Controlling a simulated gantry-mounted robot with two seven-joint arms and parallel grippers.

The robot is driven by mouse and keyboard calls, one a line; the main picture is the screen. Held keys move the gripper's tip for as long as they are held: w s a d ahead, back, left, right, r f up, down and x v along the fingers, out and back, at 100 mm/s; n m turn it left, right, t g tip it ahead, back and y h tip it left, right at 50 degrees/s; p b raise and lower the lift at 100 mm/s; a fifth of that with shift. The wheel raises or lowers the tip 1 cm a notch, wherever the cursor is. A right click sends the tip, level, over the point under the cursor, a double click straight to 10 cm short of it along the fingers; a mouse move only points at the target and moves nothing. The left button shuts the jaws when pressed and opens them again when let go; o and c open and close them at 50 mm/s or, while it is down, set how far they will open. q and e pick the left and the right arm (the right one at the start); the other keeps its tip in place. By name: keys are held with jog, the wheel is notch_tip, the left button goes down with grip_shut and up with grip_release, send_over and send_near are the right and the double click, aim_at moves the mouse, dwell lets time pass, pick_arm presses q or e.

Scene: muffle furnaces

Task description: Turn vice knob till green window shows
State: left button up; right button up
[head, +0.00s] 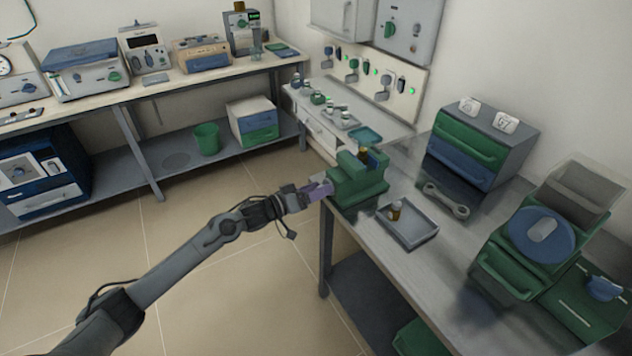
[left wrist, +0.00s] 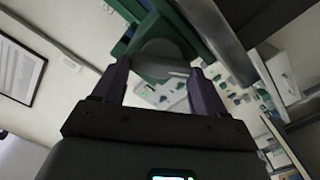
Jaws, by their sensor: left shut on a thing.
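The green vice (head: 357,185) stands at the near left corner of the right-hand bench. A small amber bottle with a green top part shows at the vice's jaws. My left gripper (head: 322,189) reaches the vice's left side and is shut on its knob. In the left wrist view the grey round knob (left wrist: 163,58) sits between the two purple fingers, with the green vice body (left wrist: 205,28) behind it. I cannot make out a green window. My right gripper is not in view.
A grey tray (head: 409,232) with a small amber bottle (head: 396,210) lies to the right of the vice. A wrench (head: 446,200) and a green-and-blue drawer unit (head: 468,145) are behind it. A green machine (head: 540,240) stands farther right. The floor left of the bench is clear.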

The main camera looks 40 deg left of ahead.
pick_arm(q)
jog(key=m+p, duration=0.1)
jog(key=m, duration=1)
jog(key=m+p, duration=0.1)
jog(key=m, duration=1)
jog(key=f+m, duration=0.1)
jog(key=m, duration=1)
jog(key=shift+s+d+p, duration=0.15)
jog(key=shift+d+p, duration=0.2)
jog(key=shift+p, duration=0.05)
